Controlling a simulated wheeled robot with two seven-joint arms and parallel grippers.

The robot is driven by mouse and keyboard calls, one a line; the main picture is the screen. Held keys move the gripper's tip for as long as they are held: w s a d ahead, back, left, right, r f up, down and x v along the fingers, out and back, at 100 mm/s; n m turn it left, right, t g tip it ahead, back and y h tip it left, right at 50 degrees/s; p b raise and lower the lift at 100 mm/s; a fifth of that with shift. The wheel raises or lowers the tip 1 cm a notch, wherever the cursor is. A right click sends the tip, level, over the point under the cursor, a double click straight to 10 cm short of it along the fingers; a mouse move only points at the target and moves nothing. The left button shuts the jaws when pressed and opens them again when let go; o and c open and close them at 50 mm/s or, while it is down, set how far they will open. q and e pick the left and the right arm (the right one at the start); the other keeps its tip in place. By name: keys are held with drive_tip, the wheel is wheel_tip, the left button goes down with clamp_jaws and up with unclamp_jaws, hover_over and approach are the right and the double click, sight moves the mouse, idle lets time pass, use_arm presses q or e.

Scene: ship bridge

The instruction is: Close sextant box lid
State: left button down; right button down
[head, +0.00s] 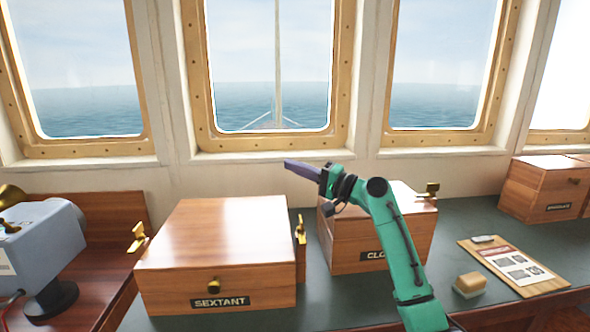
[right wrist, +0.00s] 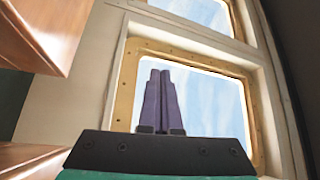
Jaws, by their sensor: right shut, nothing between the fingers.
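The sextant box (head: 215,258) is a wooden box with a "SEXTANT" label and a brass knob on its front. It stands on the dark green counter left of the middle in the head view. Its lid looks down flat on the box, with no gap that I can see. My right gripper (head: 288,165) is shut and empty. Its purple fingers point left, above the back right of the sextant box and in front of the window wall. In the right wrist view the fingers (right wrist: 160,100) lie together against a window. My left gripper is not in view.
A second wooden box (head: 345,250), its label partly hidden by my right arm, stands right of the sextant box. A clipboard (head: 512,265), a yellow sponge-like block (head: 469,284) and another wooden box (head: 540,190) are to the right. A grey-blue instrument (head: 45,250) stands at left.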

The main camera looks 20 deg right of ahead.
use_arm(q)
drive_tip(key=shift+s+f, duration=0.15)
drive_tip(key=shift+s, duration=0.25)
use_arm(e)
drive_tip(key=shift+s+f, duration=0.2)
drive_tip(key=shift+f, duration=0.05)
